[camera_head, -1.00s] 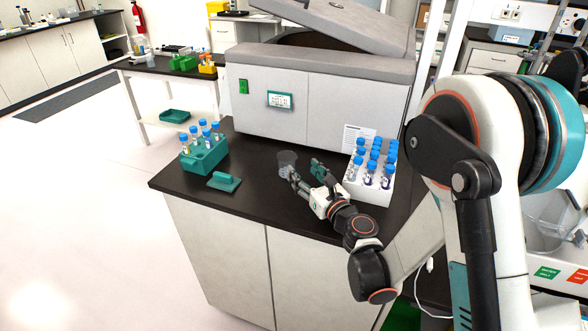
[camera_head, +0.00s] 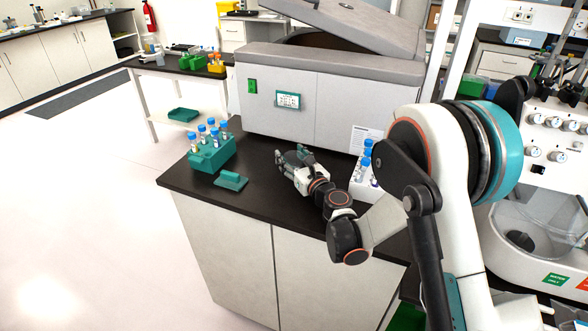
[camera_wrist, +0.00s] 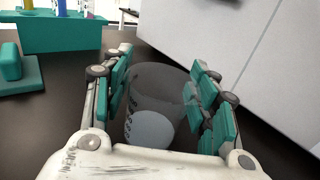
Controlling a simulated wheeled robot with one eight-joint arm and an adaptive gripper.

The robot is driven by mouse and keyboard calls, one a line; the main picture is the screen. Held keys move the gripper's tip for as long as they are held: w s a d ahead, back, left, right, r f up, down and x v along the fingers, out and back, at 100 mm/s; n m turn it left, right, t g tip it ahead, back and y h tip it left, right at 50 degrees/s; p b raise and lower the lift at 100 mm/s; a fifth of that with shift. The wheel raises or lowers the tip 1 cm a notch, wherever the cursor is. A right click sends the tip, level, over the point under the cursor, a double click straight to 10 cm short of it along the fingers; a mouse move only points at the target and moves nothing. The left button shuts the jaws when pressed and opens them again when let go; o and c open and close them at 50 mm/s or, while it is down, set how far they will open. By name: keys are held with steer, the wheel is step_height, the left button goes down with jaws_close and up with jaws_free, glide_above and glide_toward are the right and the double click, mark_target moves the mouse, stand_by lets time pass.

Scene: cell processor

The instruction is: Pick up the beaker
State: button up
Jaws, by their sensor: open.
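The clear, greyish beaker (camera_wrist: 158,82) stands upright on the black bench top in the wrist view. My gripper (camera_wrist: 160,85) is open, with its teal-padded fingers on the left and right sides of the beaker. I cannot tell whether either finger touches the glass. In the head view my gripper (camera_head: 291,157) is low over the bench in front of the large machine, and it hides most or all of the beaker there.
A teal rack (camera_head: 212,153) with blue-capped tubes and a small teal block (camera_head: 231,181) stand left of my gripper. A white rack (camera_head: 363,188) with blue-capped tubes is close on the right, partly hidden by my arm. The grey machine (camera_head: 320,108) stands behind.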

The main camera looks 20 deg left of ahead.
steer(key=shift+x, duration=1.4)
steer(key=shift+c, duration=0.6)
steer(key=c, duration=0.8)
steer(key=shift+c, duration=0.7)
